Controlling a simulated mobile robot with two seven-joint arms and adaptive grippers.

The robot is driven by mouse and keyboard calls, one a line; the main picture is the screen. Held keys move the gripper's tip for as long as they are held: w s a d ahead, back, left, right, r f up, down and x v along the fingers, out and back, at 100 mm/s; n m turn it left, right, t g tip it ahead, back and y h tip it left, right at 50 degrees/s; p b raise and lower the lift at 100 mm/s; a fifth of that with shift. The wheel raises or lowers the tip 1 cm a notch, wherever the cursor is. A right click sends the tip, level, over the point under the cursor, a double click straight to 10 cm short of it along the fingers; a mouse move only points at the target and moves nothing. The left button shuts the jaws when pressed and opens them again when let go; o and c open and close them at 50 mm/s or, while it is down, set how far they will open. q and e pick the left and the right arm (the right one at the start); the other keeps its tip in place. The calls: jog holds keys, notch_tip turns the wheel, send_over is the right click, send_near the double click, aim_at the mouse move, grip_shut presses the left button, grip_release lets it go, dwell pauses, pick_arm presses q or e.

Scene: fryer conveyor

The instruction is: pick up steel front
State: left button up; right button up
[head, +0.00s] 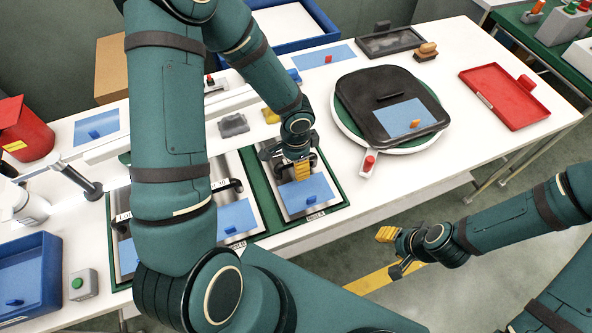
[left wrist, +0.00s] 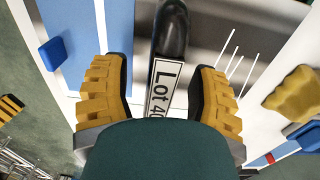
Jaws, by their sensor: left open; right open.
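Several steel fronts with black bar handles and blue patches stand in a green frame (head: 258,190) on the white table. My left gripper (head: 298,170) is over the right-hand steel front (head: 285,186). In the left wrist view, the open yellow-padded fingers of my left gripper (left wrist: 160,85) lie on either side of that front's black handle (left wrist: 172,30); I cannot tell whether they touch it. A label reading "Lot 40" (left wrist: 160,88) shows between them, partly hidden. My arm hides part of the other fronts. My right gripper (head: 394,250) is open and empty, over the floor before the table.
A round turntable (head: 345,130) with a black lid (head: 370,88) stands right of the frame. A red tray (head: 505,92) lies farther right. A blue bin (head: 30,270) and a green-button box (head: 80,284) are at the left.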

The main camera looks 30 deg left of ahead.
pick_arm(q)
jog(key=shift+o, duration=0.2)
grip_shut()
jog(key=shift+r, duration=0.1)
